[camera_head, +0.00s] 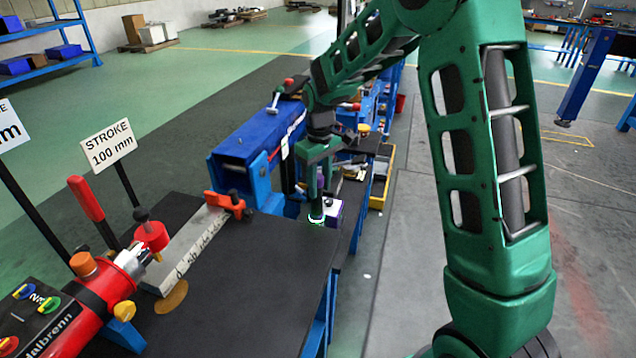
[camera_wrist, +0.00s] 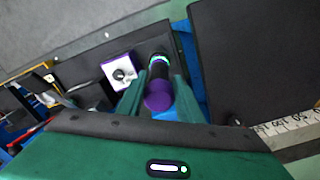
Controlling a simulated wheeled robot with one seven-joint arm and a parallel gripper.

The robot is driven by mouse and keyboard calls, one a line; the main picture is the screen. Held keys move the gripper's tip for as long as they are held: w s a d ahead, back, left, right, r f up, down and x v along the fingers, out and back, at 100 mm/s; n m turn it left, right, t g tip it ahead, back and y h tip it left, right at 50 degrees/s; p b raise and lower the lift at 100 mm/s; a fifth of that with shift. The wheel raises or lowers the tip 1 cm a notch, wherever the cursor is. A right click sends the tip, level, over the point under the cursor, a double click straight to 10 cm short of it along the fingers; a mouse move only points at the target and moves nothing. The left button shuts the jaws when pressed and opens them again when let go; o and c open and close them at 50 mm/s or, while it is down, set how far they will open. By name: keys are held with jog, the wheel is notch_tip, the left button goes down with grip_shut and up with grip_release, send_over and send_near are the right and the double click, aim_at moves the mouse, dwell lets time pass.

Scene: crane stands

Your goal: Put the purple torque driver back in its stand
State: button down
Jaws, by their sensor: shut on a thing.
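My gripper (camera_head: 317,196) is shut on the purple torque driver (camera_wrist: 158,96). In the wrist view, my gripper (camera_wrist: 159,78) has a green finger on each side of it. The driver has a purple end, a dark body and a glowing green-white ring (camera_head: 317,219). It hangs roughly upright. The likely stand (camera_wrist: 116,66) is a small white-topped block with purple sides and a dark round spot on top. It is left of the driver in the wrist view, apart from it. In the head view the stand (camera_head: 334,211) is just right of the driver, partly hidden.
A black bench top (camera_head: 240,290) fills the front, with a red tool (camera_head: 85,325) and a steel ruler (camera_head: 190,250) at left. A blue beam (camera_head: 250,140) stands behind it. A yellow tray (camera_head: 382,185) lies beyond. The floor at right is open.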

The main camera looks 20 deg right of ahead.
jog(key=shift+f, duration=1.1)
jog(key=c, duration=1.2)
grip_release()
jog(key=shift+f, duration=0.1)
jog(key=shift+r, duration=2.5)
